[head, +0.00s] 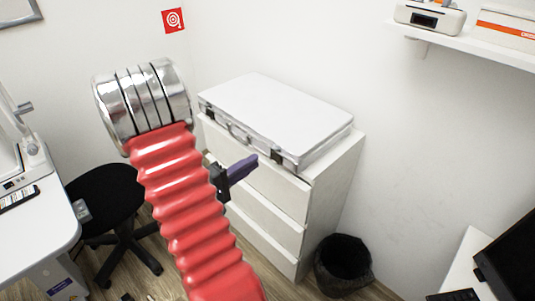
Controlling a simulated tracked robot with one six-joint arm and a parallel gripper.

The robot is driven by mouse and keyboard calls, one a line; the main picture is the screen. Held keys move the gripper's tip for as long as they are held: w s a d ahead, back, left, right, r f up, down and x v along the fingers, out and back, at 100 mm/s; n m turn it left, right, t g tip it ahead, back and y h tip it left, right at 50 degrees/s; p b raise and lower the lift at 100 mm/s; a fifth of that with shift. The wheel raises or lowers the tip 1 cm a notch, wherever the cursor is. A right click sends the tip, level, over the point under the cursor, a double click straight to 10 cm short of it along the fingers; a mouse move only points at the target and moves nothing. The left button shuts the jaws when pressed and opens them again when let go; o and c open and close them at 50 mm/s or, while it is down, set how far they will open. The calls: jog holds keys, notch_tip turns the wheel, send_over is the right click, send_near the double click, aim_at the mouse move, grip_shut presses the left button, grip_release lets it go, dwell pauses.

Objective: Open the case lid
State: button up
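A silver-white case (275,112) lies flat on top of a white drawer cabinet, and its lid is down. A handle (238,133) and dark latches show on its front side, one latch (277,155) near the right front corner. My red ribbed arm rises in front of the cabinet. What looks like part of my gripper (242,169), a purple finger on a black mount, sticks out to the right of the arm. It appears below and in front of the case's front side, apparently apart from it. The rest of the gripper is hidden behind my arm.
The drawer cabinet (268,217) stands against the wall, with a black bin (343,262) at its right. A black chair (108,200) and a white desk (40,232) are at left. A wall shelf (470,45) holds boxes at upper right. A dark screen (512,258) stands at lower right.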

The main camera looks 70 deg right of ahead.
aim_at(277, 149)
jog(key=shift+x, duration=3.95)
jog(key=shift+c, duration=0.4)
grip_shut()
jog(key=shift+f, duration=0.15)
jog(key=shift+s+a, duration=0.1)
jog(key=shift+a, duration=0.15)
jog(key=shift+d, duration=0.15)
